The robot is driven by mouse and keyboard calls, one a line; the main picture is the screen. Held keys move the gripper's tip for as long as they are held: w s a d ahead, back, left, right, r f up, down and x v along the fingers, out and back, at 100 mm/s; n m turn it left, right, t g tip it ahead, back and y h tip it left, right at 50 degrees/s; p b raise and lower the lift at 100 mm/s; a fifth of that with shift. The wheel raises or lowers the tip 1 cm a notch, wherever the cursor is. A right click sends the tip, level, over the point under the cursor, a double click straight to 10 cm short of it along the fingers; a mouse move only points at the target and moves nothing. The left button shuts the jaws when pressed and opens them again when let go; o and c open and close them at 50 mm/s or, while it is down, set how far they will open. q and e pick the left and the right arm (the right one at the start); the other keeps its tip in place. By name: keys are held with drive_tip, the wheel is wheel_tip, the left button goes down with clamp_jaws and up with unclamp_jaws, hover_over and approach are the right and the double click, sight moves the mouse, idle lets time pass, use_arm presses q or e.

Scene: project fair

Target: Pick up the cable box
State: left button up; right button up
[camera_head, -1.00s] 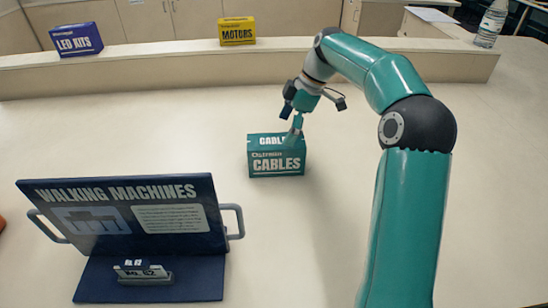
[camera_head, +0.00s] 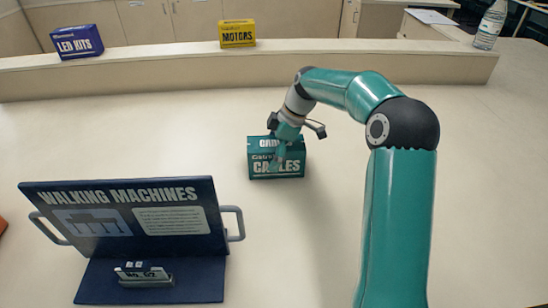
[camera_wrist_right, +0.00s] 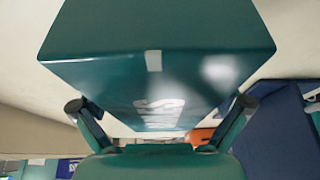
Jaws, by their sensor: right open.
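The teal cable box (camera_head: 292,169), with white CABLES lettering, stands on the pale table in the middle of the head view. My right gripper (camera_head: 278,158) is at the box, low over its top and front, and partly covers the lettering. In the right wrist view, the cable box (camera_wrist_right: 155,60) fills the upper middle. My right gripper (camera_wrist_right: 161,104) is open there, with one finger on each side of the box; I cannot tell whether they touch it. My left gripper is not in view.
A raised ledge (camera_head: 170,72) at the back carries a blue LED kits box (camera_head: 76,41), yellow motors box (camera_head: 237,33) and bottle (camera_head: 489,25).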

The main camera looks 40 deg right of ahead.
drive_tip(key=shift+f, duration=0.25)
idle(0.3)
drive_tip(key=shift+s+a+f, duration=0.1)
drive_tip(key=c, duration=1.5)
drive_tip(key=shift+c, duration=0.2)
